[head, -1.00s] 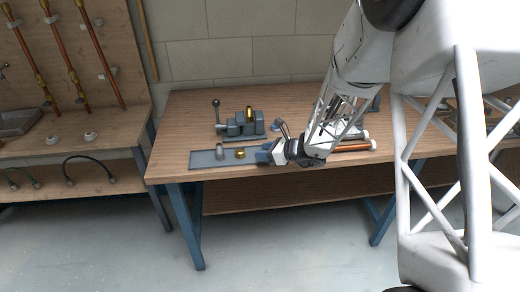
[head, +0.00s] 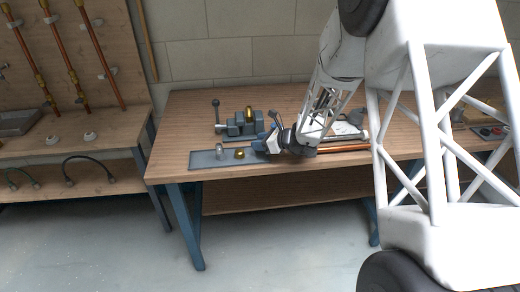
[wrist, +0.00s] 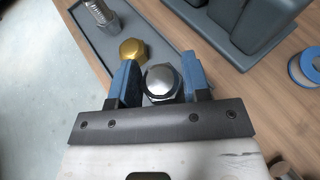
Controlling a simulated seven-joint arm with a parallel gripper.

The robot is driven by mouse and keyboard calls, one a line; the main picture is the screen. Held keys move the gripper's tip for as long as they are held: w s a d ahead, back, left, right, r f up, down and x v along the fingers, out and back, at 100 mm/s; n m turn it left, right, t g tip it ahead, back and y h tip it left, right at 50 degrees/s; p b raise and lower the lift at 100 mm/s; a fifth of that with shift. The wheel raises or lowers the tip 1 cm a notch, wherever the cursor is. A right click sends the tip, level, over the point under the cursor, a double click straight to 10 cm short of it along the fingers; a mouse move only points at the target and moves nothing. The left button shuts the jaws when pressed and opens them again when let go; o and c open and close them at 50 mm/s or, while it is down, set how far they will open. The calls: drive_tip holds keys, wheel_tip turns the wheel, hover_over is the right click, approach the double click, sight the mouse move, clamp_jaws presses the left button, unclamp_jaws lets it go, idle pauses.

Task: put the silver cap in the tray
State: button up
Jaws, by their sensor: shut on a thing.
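My gripper (wrist: 158,80) is shut on the silver cap (wrist: 161,80), a shiny faceted piece between its two blue fingers in the wrist view. In the head view my gripper (head: 259,146) is over the right end of the flat grey tray (head: 204,162), and the cap is too small or hidden to make out there. The tray also shows in the wrist view (wrist: 150,29). A brass cap (wrist: 133,50) sits on the tray just beyond the left finger, and a silver threaded fitting (wrist: 99,12) stands farther along it. I cannot tell the held cap's height above the tray.
A grey vise (head: 240,123) with a lever stands behind the tray. A blue-rimmed tape roll (wrist: 305,67) lies on the wooden bench at the right in the wrist view. A copper pipe (head: 343,149) lies right of my gripper. The tray's left end is bare.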

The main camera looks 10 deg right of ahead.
sight(260, 155)
drive_tip(key=shift+f, duration=1.75)
drive_tip(key=shift+f, duration=0.3)
drive_tip(key=o, duration=0.9)
drive_tip(key=shift+f, duration=0.1)
drive_tip(key=shift+c, duration=0.2)
drive_tip(key=shift+o, duration=0.4)
drive_tip(key=shift+s, duration=0.15)
drive_tip(key=shift+f, duration=0.1)
drive_tip(key=shift+s+r, duration=0.1)
drive_tip(key=shift+r, duration=0.1)
drive_tip(key=shift+s+d+r, duration=0.2)
drive_tip(key=shift+d+r, duration=0.15)
drive_tip(key=shift+d, duration=0.1)
drive_tip(key=v, duration=1.1)
drive_tip(key=shift+w+a+r, duration=0.1)
drive_tip(key=shift+w+r, duration=0.05)
drive_tip(key=shift+r, duration=0.05)
